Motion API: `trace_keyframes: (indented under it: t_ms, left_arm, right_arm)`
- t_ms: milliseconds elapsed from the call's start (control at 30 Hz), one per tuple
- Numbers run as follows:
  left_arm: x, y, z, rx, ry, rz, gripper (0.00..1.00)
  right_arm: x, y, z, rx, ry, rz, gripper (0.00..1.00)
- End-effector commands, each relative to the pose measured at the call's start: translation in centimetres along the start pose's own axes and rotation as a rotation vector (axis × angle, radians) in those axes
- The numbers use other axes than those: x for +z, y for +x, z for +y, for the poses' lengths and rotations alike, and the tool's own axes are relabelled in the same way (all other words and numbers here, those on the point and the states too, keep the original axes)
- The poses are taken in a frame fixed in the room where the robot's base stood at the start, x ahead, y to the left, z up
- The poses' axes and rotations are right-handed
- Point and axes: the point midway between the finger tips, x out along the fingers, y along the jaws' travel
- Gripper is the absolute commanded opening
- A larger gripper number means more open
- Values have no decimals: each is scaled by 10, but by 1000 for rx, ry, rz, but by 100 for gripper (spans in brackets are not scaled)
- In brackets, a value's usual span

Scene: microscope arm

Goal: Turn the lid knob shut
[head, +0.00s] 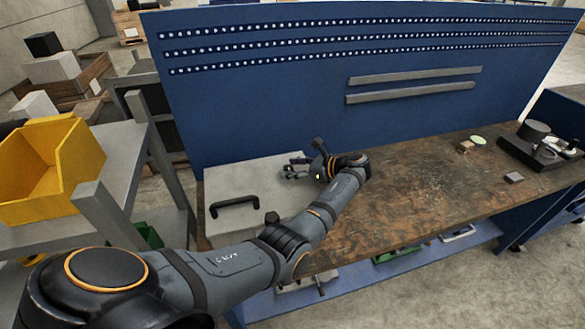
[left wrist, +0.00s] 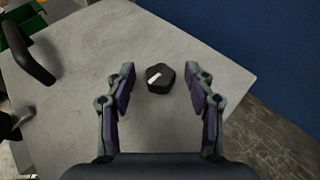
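A grey box lid (head: 262,178) with a black bar handle (head: 235,204) is at the left end of the workbench. In the left wrist view the lid (left wrist: 205,40) fills most of the picture, and a small black knob (left wrist: 159,78) with a white pointer mark stands on it. The pointer slants toward lower left. My left gripper (head: 290,168) is over the lid. Its two fingers are spread on either side of the knob, with a visible gap on each side. The knob cannot be made out in the head view. My right gripper is not in view.
A blue pegboard panel (head: 330,80) rises behind the brown workbench top (head: 430,180). A dark device (head: 535,145) and small blocks lie at the right end. A yellow bin (head: 45,165) stands on a grey cart at left. The middle of the bench is clear.

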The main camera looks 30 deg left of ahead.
Motion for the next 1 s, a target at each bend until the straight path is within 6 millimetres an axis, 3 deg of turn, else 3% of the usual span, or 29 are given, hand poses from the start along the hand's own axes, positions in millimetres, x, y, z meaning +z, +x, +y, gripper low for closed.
trace_keyframes:
  t_ms: [267, 700, 1000]
  left_arm:
    - [0, -10, -1, -2, 0, 1, 54]
    - [0, -105, -1, -2, 1, 0, 54]
    - [0, -121, 0, 0, 0, -1, 54]
  right_arm:
    - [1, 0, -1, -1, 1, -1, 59]
    - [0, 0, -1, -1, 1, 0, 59]
    - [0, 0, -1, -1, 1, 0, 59]
